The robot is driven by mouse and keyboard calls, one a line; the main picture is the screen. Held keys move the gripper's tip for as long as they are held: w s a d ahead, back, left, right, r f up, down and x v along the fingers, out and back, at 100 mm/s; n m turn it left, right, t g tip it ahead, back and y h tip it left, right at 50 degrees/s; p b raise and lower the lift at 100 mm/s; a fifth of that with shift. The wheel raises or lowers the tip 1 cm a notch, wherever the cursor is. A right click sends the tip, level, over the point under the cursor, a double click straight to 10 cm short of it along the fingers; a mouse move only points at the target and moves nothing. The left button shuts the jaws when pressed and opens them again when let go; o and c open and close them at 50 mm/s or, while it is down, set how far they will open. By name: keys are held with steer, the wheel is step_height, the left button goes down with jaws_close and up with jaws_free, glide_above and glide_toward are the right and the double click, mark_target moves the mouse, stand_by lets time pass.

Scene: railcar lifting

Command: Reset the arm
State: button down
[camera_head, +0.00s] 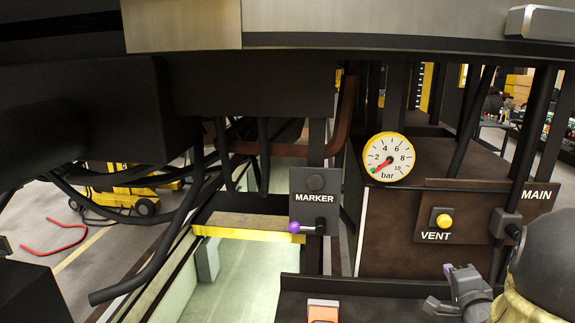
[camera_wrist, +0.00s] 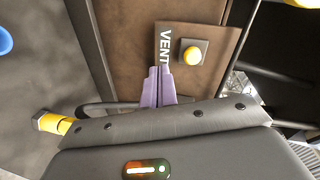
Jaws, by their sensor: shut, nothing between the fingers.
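My gripper (camera_head: 450,275) is at the lower right of the head view, below and a little right of the VENT button. Its two pale purple fingers also show in the wrist view (camera_wrist: 158,86), pressed together with nothing between them. They point toward the brown panel (camera_wrist: 192,18) that bears the yellow VENT button (camera_wrist: 193,55). The fingertips appear just left of the button in that view, partly over the VENT lettering, and I cannot tell the distance. The button also shows in the head view (camera_head: 444,221), apart from the gripper.
A pressure gauge (camera_head: 388,157) has its red needle near the low end. A MARKER plate (camera_head: 314,199) carries a purple-tipped lever (camera_head: 295,227). A dark beam (camera_head: 400,51) crosses above. Black hoses (camera_head: 165,240) hang at left. A yellow wheeled machine (camera_head: 125,190) stands on the floor behind.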

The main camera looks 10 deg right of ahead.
steer(key=a+f+n+g+y, duration=0.1)
steer(key=a+f+n+g, duration=0.25)
steer(key=a, duration=0.35)
steer(key=a+f+n+g, duration=0.3)
steer(key=a+f+n, duration=0.1)
steer(key=a+n, duration=0.15)
steer(key=s+a+f+n+g+y, duration=0.2)
steer(key=s+a+n+g, duration=0.4)
steer(key=a, duration=0.8)
steer(key=s+f+n, duration=0.1)
steer(key=s+n, duration=0.2)
steer(key=s, duration=0.2)
steer(key=shift+s+a+f+y, duration=0.35)
steer(key=shift+y, duration=0.05)
